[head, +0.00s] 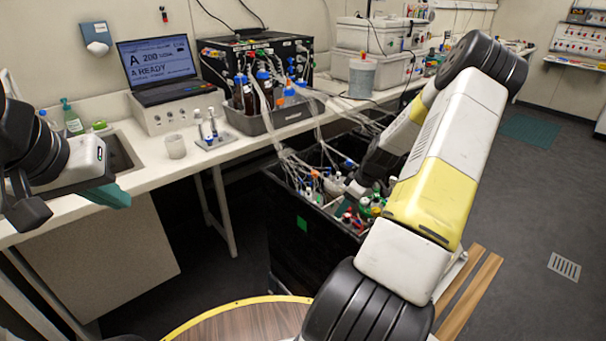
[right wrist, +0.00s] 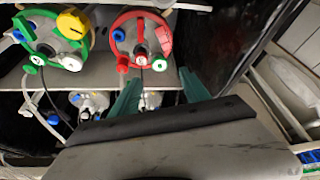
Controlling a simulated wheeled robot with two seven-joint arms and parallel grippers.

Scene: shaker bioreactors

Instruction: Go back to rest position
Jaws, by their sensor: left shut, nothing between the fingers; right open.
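My left gripper (head: 112,196) is at the left edge of the head view, above the bench by the sink. Its teal fingers are shut with nothing in them. My right arm reaches across the head view to the open black shaker box. In the right wrist view my right gripper (right wrist: 160,90) is open, with its two teal fingers apart. A vessel with a red ring (right wrist: 138,34) and one with a green ring and yellow cap (right wrist: 55,40) lie beyond the fingers. The gripper body hides part of the lower vessels.
The black shaker box (head: 295,240) holds several vessels, caps and tubes. The bench carries a laptop (head: 157,65), a grey tray of bottles (head: 290,115), a beaker (head: 175,146) and white boxes (head: 375,70). Open floor (head: 510,190) lies to the right.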

